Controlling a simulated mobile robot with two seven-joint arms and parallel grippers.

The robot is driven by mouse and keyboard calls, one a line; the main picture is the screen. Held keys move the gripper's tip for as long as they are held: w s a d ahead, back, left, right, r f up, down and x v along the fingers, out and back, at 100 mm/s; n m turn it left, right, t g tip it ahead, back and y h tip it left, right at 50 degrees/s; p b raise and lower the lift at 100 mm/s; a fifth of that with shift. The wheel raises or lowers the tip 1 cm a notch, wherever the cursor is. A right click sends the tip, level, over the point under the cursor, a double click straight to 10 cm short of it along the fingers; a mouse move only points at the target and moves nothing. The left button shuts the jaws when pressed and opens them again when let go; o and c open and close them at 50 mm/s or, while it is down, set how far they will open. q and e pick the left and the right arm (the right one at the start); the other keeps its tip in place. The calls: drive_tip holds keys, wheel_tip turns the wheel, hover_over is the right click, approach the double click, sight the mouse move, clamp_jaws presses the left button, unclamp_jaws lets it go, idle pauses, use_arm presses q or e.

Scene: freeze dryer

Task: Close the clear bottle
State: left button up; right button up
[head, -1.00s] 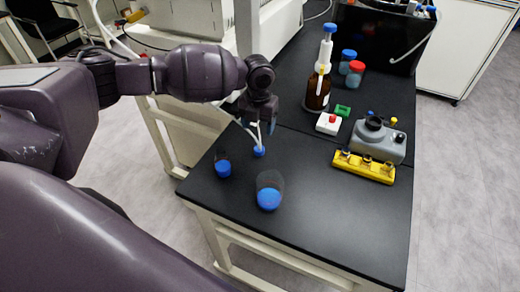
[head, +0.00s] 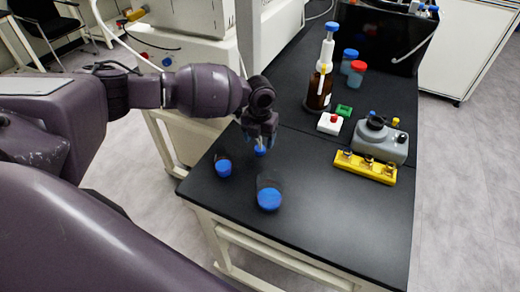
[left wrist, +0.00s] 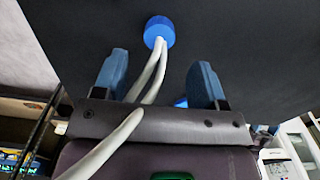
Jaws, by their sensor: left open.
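My left gripper (head: 260,145) is open, pointing down at a small blue cap (head: 260,151) with white tubes. In the left wrist view the blue cap (left wrist: 160,31) lies beyond and between the spread fingertips (left wrist: 160,72). It is apart from both, with white tubes running back toward the gripper. A clear vessel (head: 268,181), blue in its lower part, stands on the black bench right of and nearer than the gripper. I cannot tell if the blue is liquid or a lid. A smaller dark vessel (head: 222,158), also blue below, is to the left. My right gripper is not in view.
A brown bottle with a dispenser (head: 318,90), a white block with a red knob (head: 330,124), a grey device (head: 381,142) and a yellow rack (head: 365,167) stand to the right. Two capped jars (head: 355,72) stand behind. The black bench (head: 320,215) is clear at the front.

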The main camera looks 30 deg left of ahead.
sight(260, 148)
use_arm(q)
drive_tip(key=shift+w+a+f, duration=0.1)
drive_tip(key=shift+w+f, duration=0.1)
drive_tip(key=shift+f, duration=1)
drive_tip(key=shift+w+a+f, duration=0.1)
drive_tip(key=shift+w+f, duration=0.05)
drive_tip(key=shift+f, duration=1)
drive_tip(key=c, duration=1)
